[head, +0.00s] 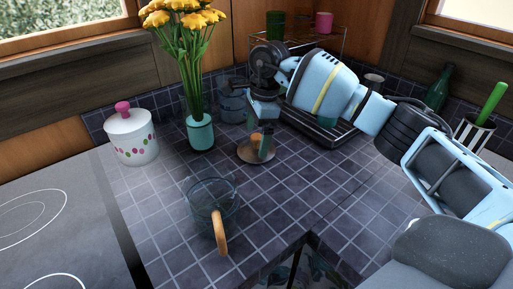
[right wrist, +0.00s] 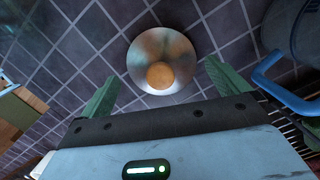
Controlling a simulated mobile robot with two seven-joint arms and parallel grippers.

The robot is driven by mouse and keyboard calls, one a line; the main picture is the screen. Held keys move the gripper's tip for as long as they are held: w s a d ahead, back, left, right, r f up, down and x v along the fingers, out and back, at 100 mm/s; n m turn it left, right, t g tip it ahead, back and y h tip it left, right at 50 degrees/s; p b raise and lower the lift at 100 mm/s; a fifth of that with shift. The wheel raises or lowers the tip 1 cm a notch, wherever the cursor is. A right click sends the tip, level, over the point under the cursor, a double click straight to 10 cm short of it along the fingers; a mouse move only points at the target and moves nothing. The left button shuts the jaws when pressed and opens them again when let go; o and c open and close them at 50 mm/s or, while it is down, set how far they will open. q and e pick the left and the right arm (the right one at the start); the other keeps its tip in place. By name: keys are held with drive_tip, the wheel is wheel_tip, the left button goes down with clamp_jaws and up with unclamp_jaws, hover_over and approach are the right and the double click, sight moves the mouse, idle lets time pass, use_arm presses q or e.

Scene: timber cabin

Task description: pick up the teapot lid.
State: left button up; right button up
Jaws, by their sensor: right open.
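The teapot lid is a round, shiny metal disc with an orange-brown knob, lying flat on the dark tiled counter; it shows in the head view (head: 250,155) and right wrist view (right wrist: 158,50). My right gripper (head: 262,138) reaches down from the right, just above the lid. In the right wrist view its two green fingers (right wrist: 163,72) are spread on either side of the lid, with nothing held between them. A clear glass pot (head: 205,192) with an orange-brown handle stands nearer the front, without a cover. My left gripper is not in view.
A teal vase of yellow flowers (head: 201,133) and a white lidded jar (head: 133,140) stand to the left. A dark wire rack (head: 318,128) lies behind my right arm. A dark vessel with a blue handle (right wrist: 283,92) is close at right in the wrist view.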

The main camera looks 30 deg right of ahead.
sight(256, 136)
drive_tip(key=shift+w+a+f, duration=0.1)
drive_tip(key=shift+a+f, duration=0.1)
drive_tip(key=shift+f, duration=1.3)
drive_tip(key=c, duration=0.7)
drive_tip(key=shift+o, duration=0.2)
drive_tip(key=shift+r, duration=0.15)
drive_tip(key=shift+r, duration=0.6)
wheel_tip(256, 136, up, 2)
drive_tip(key=shift+r, duration=0.1)
drive_tip(key=s+a, duration=0.1)
drive_tip(key=s, duration=0.4)
drive_tip(key=s+a+r, duration=0.1)
drive_tip(key=s, duration=0.4)
drive_tip(key=s+a+b, duration=0.1)
drive_tip(key=s+a, duration=0.1)
drive_tip(key=s, duration=0.3)
drive_tip(key=shift+s+r, duration=0.15)
drive_tip(key=shift+s, duration=0.15)
